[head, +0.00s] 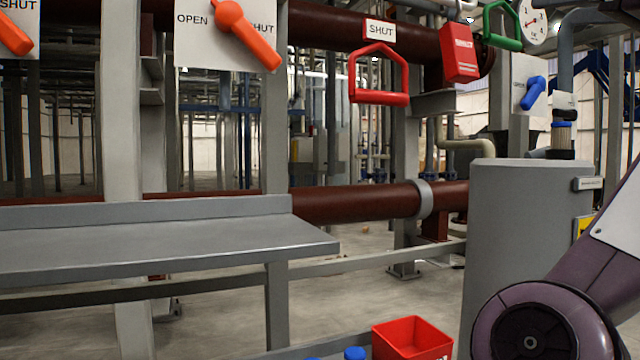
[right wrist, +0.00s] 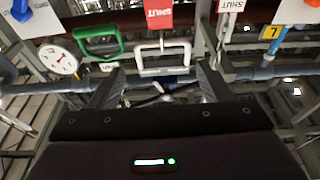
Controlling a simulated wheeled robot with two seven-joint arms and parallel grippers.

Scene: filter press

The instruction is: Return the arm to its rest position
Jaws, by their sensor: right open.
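My right arm (head: 600,265) enters the head view at the lower right, with its round purple joint in front of the grey cabinet. My right gripper (right wrist: 158,76) shows in the right wrist view with its two dark fingers spread apart and nothing held between them. Beyond the fingers is the grey shackle of a red padlock (right wrist: 158,14), apart from them as far as I can tell. The red padlock (head: 460,52) also shows in the head view, hanging near the red pipe. My left gripper is not in view.
A grey bench (head: 150,245) stands at left, below orange handles (head: 235,28). A red handle (head: 378,97), a green handle (head: 503,25) and a gauge (head: 532,20) are along the pipework. A grey cabinet (head: 520,220) and a red bin (head: 412,340) are near my arm.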

